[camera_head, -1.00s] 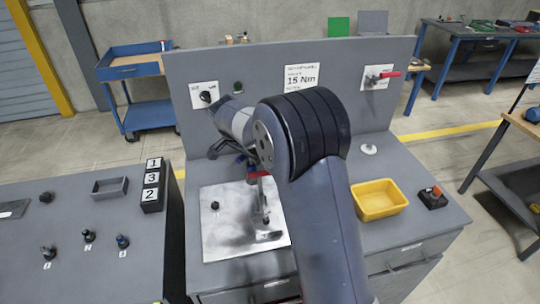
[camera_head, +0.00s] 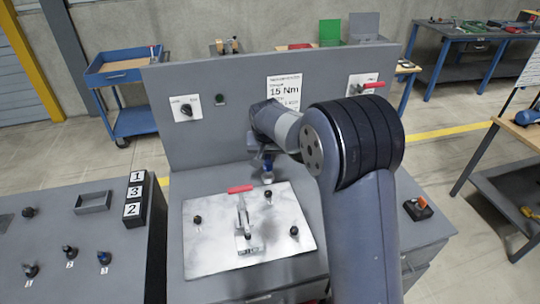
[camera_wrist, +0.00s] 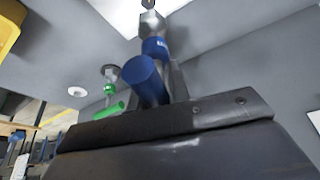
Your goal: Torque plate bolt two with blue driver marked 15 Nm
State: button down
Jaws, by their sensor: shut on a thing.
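My gripper (camera_head: 266,158) is behind the far edge of the grey metal plate (camera_head: 205,250), partly hidden by my arm. It is shut on the blue driver (camera_head: 268,174). In the wrist view the blue driver (camera_wrist: 146,82) shows close up beyond the dark jaw (camera_wrist: 170,122), with a marked blue collar; the marking is too small to read. I see no bolt numbers.
An upright panel (camera_head: 230,80) behind the bench bears a 15 Nm sign (camera_head: 285,92), a rotary switch (camera_head: 187,110) and a red-handled lever (camera_head: 370,86). Number blocks (camera_head: 133,195) stand on the left bench. A button box (camera_head: 418,209) sits at right.

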aim_at(269, 173)
dwell(0.3)
jog(key=shift+f+b, duration=2.4)
jog(key=shift+f, duration=0.35)
jog(key=shift+f+b, duration=0.9)
jog(key=shift+m+h+b, duration=0.4)
jog(key=shift+m+b, duration=0.05)
jog(key=shift+m, duration=0.75)
jog(key=shift+m+h+b, duration=0.3)
jog(key=shift+m, duration=0.4)
jog(key=shift+d+m, duration=0.1)
jog(key=shift+m, duration=0.4)
